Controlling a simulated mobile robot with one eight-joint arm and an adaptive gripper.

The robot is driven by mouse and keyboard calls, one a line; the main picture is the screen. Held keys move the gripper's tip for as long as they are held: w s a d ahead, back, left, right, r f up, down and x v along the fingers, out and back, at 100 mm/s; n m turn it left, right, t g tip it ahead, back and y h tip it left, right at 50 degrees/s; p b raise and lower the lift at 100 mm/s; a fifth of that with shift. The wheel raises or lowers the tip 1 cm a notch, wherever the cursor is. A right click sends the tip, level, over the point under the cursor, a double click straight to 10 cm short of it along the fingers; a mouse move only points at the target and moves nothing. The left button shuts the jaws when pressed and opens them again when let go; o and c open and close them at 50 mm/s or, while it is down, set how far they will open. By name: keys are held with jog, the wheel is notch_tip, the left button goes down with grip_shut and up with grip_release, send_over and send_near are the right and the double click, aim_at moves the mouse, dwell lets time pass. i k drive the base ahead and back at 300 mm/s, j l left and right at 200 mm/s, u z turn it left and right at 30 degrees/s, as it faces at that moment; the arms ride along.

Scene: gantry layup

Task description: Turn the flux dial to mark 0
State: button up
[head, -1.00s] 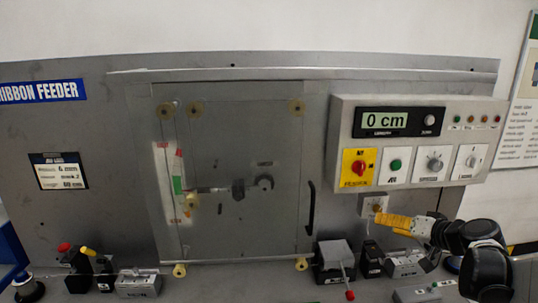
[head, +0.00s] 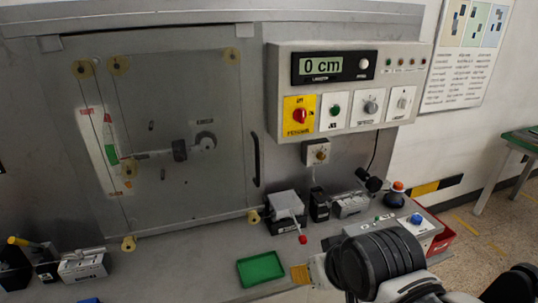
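A small white box with a brass-coloured dial (head: 318,153) is mounted on the metal panel just under the control box. It looks like the flux dial, but its lettering and marks are too small to read. My gripper (head: 300,274) shows at the bottom of the head view, with yellow fingertips pointing left. It is well below the dial and clear of it, above the bench near a green tray. The fingers overlap from this angle, so their opening cannot be told. Nothing is visibly held.
The control box (head: 344,60) carries a "0 cm" display, a red switch (head: 299,115), a green button and two other knobs. On the bench stand a grey box with a red-tipped lever (head: 287,210), a green tray (head: 261,269) and an orange-topped button (head: 397,195).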

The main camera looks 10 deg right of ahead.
aim_at(321, 156)
jog(key=j+z, duration=0.85)
jog(key=k+l, duration=0.15)
jog(key=k, duration=0.55)
